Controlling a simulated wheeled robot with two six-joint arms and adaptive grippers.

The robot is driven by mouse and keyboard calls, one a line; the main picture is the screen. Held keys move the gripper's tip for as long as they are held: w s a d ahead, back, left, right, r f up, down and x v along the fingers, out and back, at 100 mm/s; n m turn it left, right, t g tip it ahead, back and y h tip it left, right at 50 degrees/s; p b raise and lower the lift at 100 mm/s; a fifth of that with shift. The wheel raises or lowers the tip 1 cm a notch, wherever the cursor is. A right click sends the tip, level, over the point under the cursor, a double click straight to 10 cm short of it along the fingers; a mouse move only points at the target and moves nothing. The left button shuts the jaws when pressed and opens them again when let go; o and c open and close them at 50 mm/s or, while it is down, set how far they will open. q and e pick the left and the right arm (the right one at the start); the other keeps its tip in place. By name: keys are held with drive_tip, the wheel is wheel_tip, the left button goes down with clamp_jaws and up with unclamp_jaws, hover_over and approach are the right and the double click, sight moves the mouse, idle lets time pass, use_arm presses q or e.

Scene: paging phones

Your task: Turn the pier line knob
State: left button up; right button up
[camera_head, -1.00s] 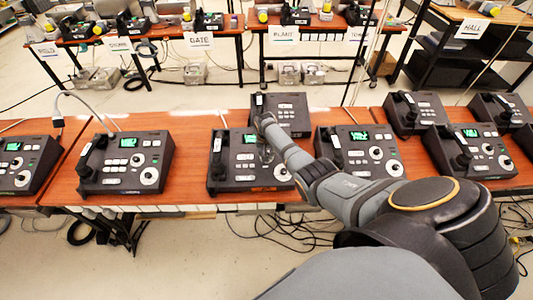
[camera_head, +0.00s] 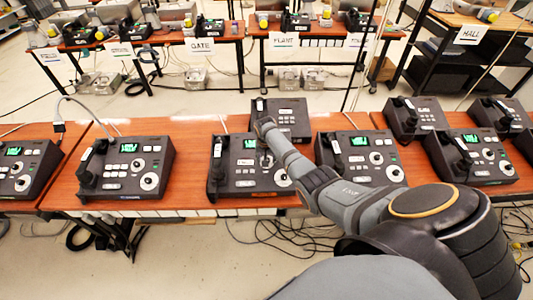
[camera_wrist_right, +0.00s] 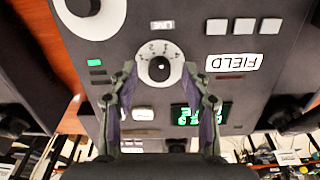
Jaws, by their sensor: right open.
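In the right wrist view, a round white line knob (camera_wrist_right: 158,68) with a black centre and numbers on its edge sits on a dark phone panel (camera_wrist_right: 230,95). A label above it reads LINE, and a white plate reads FIELD, upside down. No PIER label is readable. My right gripper (camera_wrist_right: 160,80) is open, its fingertips on either side of the knob; whether they touch it I cannot tell. In the head view, my right arm reaches over the middle front phone (camera_head: 232,185), and the gripper is mostly hidden there. My left gripper is out of view.
A larger white dial (camera_head: 282,178) lies near the knob. Similar phones stand on both sides, including a left one (camera_head: 125,170) and a right one (camera_head: 360,170). Another phone (camera_head: 290,112) stands just behind. Cables lie on the floor below the wooden table (camera_head: 192,150).

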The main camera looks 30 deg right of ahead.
wheel_tip(320, 180, up, 11)
drive_tip(key=s+a, duration=0.1)
drive_tip(key=shift+s+a, duration=0.2)
drive_tip(key=shift+s, duration=0.15)
